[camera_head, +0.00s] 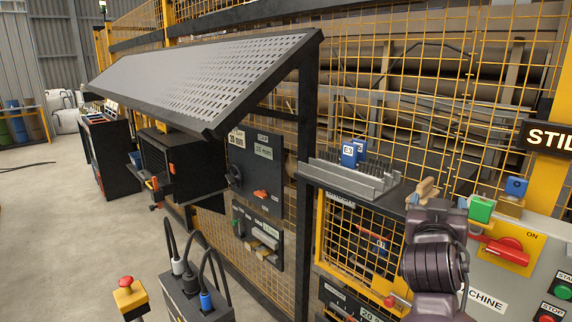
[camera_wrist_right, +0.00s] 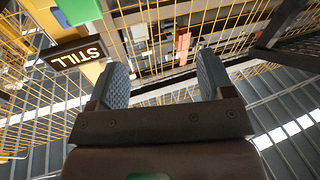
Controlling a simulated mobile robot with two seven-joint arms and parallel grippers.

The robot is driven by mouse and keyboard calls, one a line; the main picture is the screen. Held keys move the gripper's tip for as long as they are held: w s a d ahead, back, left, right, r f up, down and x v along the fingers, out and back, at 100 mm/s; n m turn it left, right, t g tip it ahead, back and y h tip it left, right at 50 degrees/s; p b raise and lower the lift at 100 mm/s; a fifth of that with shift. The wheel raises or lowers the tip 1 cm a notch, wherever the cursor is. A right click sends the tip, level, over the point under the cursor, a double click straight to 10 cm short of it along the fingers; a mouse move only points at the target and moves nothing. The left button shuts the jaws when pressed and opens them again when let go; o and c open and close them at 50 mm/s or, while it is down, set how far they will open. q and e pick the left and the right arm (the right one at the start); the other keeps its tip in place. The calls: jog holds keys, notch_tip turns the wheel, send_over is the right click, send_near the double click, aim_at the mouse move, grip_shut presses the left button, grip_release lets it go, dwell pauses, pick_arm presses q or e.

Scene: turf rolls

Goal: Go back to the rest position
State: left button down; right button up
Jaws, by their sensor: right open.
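My right gripper (camera_wrist_right: 162,85) shows in the right wrist view with its two grey ribbed fingers spread wide apart and nothing between them. In the head view my dark right arm stands up at the lower right, in front of the caged machine; its fingertips cannot be made out there. My left gripper is not in view.
Close around my right arm are a control panel with a red rotary switch (camera_head: 502,249), a green block (camera_head: 481,208) and a grey pin rack (camera_head: 355,178). A slanted perforated panel (camera_head: 210,75) juts out at left. An emergency-stop box (camera_head: 130,296) stands at front. Concrete floor (camera_head: 60,230) is open at left.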

jog(key=s+a+f+n+y, duration=0.3)
jog(key=f+y, duration=0.2)
jog(key=f, duration=0.7)
jog(key=s+a+f+n+y, duration=0.2)
jog(key=s+f+n+y, duration=0.15)
jog(key=f, duration=0.75)
jog(key=s+d+f+g, duration=0.3)
jog(key=s+f+g, duration=0.2)
jog(key=s+f, duration=1.4)
jog(key=shift+s+m+y, duration=0.45)
jog(key=shift+s, duration=0.05)
jog(key=shift+f, duration=0.1)
